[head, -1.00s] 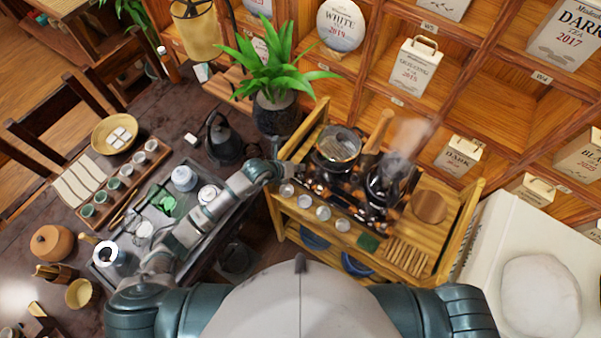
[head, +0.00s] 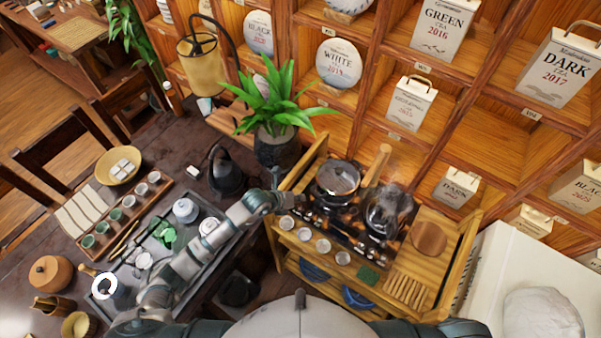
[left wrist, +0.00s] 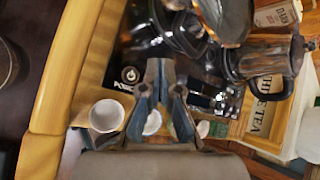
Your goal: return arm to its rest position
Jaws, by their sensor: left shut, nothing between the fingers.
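My left arm reaches up from the lower left across the dark tea tray in the head view. Its gripper (head: 277,198) is at the left edge of the wooden stand, near the row of small white cups (head: 304,234). In the left wrist view the gripper's two fingers (left wrist: 160,72) are close together with nothing between them. They point toward a dark glossy appliance panel (left wrist: 128,75), and a white cup (left wrist: 106,115) is to their left. Another pale cup is partly hidden behind the fingers. My right gripper is out of view.
The wooden stand (head: 446,285) holds a glass pot (head: 338,178), a glass kettle (head: 386,212) and a wooden disc (head: 429,237). A potted plant (head: 277,148) and a black kettle (head: 226,170) stand behind the gripper. Shelves with tea packages rise at the back.

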